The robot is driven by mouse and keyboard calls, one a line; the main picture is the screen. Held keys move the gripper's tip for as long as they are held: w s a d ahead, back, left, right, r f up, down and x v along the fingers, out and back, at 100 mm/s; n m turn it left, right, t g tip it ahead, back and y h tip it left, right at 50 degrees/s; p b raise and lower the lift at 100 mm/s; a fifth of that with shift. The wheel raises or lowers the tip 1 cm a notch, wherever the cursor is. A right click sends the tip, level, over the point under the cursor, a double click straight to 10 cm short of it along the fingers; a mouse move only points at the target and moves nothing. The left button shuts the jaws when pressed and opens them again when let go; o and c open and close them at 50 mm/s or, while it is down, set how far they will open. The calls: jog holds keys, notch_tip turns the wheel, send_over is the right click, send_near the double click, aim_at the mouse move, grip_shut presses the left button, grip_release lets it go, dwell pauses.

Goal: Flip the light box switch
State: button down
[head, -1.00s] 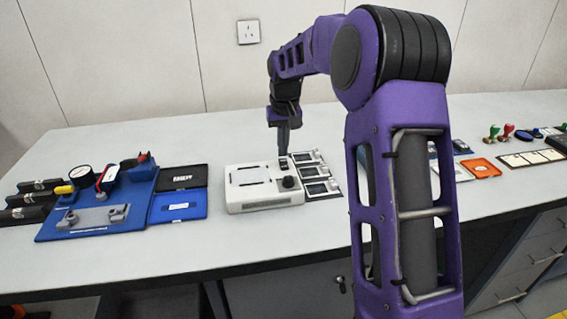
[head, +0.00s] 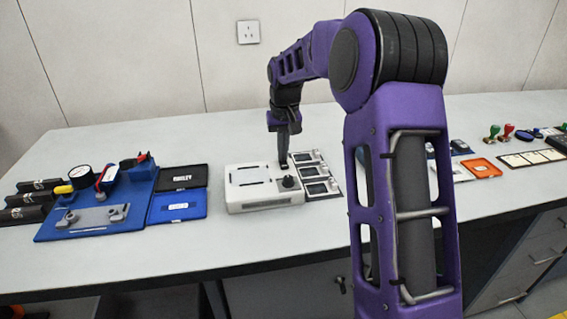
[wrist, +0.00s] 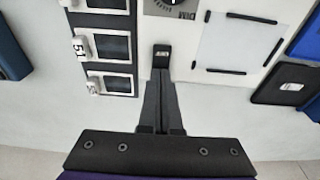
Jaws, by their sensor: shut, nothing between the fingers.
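The light box (head: 262,205) is a white, low box on the bench with a pale square panel on top, and it also shows in the wrist view (wrist: 205,75). Its black switch (wrist: 162,54) sits near one edge, beside the knob marked DIM (wrist: 172,6). My gripper (wrist: 161,76) is shut and empty, its fingertips right at the near end of the switch. I cannot tell whether they touch it. In the head view my gripper (head: 283,162) points down over the back of the box, and its tip hides the switch.
A panel with several dark framed windows (head: 318,178) stands right beside the box. A black and a blue tray (head: 178,206) and a blue fixture board (head: 95,225) lie to the left. An orange tray (head: 480,167) and stamps are on the right. The bench front is clear.

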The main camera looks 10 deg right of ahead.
notch_tip(320, 180, up, 7)
jog(key=p, duration=0.6)
dwell(0.3)
jog(key=shift+f, duration=0.1)
